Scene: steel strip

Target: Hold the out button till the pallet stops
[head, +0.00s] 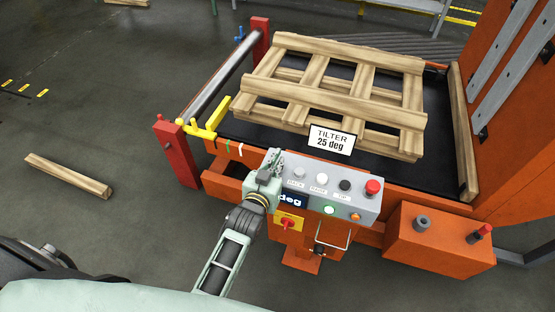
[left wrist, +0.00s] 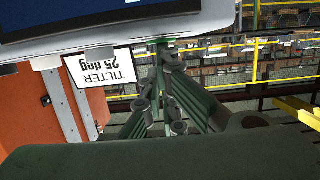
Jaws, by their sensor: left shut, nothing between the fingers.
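The grey control box (head: 310,170) stands in front of the tilter, with white, black and red buttons on top and a lit green one on its front. Its small labels are too blurred to read surely, so I cannot tell which is the out button. My left gripper (head: 273,158) is shut and empty at the box's left end, covering that corner. In the left wrist view its fingertips (left wrist: 165,46) meet at the box's edge by a small green patch; contact is unclear. The wooden pallet (head: 335,80) lies on the tilter's black bed (head: 250,131). My right gripper is not in view.
A "TILTER 25 deg" sign (head: 332,140) stands behind the box. A red post (head: 178,150) with a yellow latch (head: 200,132) and a steel roller (head: 222,80) bound the bed's left side. A loose wooden beam (head: 68,175) lies on the floor at left.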

